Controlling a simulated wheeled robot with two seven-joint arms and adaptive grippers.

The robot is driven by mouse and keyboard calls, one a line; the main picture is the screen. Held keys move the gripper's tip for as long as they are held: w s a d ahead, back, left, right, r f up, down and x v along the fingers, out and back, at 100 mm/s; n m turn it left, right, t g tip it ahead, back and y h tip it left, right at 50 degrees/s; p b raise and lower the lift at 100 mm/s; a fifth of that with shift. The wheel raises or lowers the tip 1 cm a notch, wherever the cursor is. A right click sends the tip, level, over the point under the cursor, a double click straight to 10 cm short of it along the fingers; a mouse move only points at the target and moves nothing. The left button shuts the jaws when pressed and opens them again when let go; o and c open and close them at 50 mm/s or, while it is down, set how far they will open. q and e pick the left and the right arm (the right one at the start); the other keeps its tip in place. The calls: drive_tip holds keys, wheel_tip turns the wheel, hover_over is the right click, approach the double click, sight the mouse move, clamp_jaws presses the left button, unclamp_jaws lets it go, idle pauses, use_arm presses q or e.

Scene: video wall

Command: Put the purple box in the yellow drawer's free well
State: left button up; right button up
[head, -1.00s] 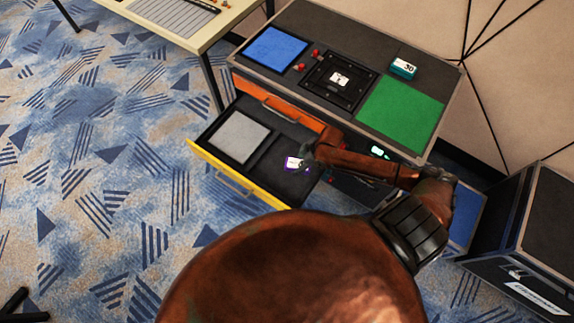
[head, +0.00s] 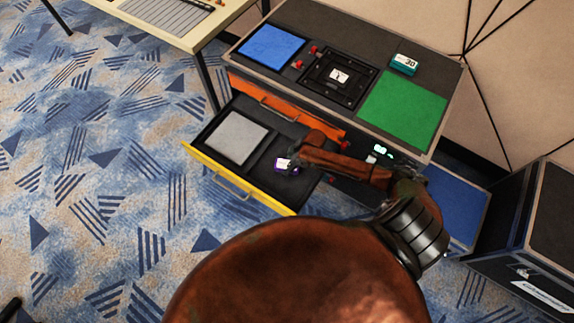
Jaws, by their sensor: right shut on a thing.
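The purple box (head: 281,168) has a white label on top and shows small inside the pulled-out yellow drawer (head: 240,193). The drawer's left well holds a flat grey block. The box is over or in the free well (head: 264,162) to the right of that block; I cannot tell if it touches the floor of the well. My right gripper (head: 295,161) is at the box, shut on it. My own arm hides the drawer's right end and part of the fingers. My left gripper is out of view.
An orange drawer (head: 275,105) sits just above. The cabinet top carries a blue panel (head: 271,46), a green panel (head: 402,111), a black frame and a teal box (head: 404,64) marked 30. A dark case (head: 530,250) stands at right. Carpet left of the drawer is clear.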

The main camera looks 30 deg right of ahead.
drive_tip(key=shift+f, duration=0.1)
drive_tip(key=o, duration=1.3)
drive_tip(key=shift+s+d+r, duration=0.1)
drive_tip(key=shift+r, duration=0.4)
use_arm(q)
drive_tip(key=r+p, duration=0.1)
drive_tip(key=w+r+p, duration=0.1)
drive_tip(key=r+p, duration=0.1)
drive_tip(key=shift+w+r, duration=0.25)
use_arm(e)
drive_tip(key=v, duration=1.1)
drive_tip(key=shift+r, duration=0.1)
